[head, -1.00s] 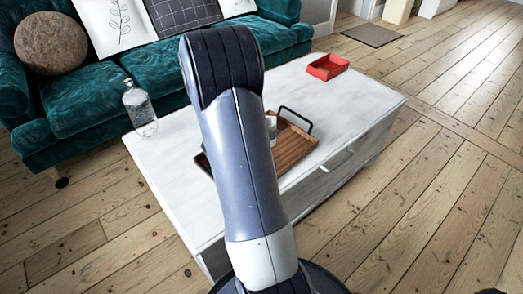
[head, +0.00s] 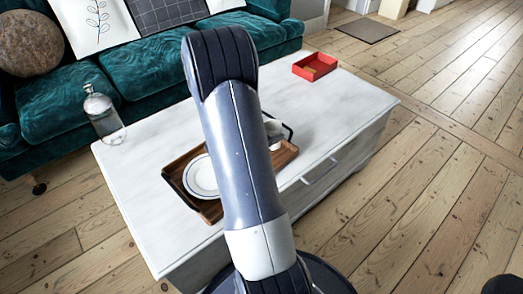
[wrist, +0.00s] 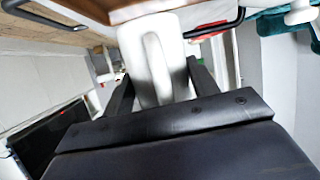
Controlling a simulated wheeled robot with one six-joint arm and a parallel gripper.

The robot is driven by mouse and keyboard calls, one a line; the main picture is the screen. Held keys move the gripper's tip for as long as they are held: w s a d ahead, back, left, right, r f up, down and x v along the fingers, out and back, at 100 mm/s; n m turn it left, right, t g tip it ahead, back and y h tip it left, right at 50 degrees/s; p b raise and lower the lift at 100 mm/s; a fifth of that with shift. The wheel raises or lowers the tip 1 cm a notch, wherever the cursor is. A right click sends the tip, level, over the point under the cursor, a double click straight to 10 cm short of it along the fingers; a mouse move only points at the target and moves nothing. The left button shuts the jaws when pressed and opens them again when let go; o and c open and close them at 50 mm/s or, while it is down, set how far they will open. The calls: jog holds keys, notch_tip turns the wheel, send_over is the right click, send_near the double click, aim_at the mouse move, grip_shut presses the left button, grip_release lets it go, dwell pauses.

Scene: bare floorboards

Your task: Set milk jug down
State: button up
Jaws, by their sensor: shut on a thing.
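The white milk jug (wrist: 150,65) is between the two dark fingers of my gripper (wrist: 160,82) in the wrist view, and the fingers are shut on it. In the head view a small pale part of the jug (head: 272,130) shows just right of my arm, over the right part of the wooden tray (head: 284,156). My arm hides the rest of the jug and my gripper there. I cannot tell whether the jug's base touches the tray.
A white plate with a dark ring (head: 201,176) lies in the tray's left part. The tray has dark handles and stands on a white table (head: 345,115). A glass bottle (head: 103,117) stands at the table's left end, a red box (head: 314,66) at its far right.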

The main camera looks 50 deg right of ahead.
jog(key=shift+f+b, duration=0.9)
jog(key=shift+f, duration=1.6)
jog(key=shift+f, duration=0.1)
jog(key=o, duration=1.1)
jog(key=shift+a+r, duration=0.2)
jog(key=p+v, duration=0.3)
jog(key=v, duration=0.8)
jog(key=shift+a+p, duration=0.3)
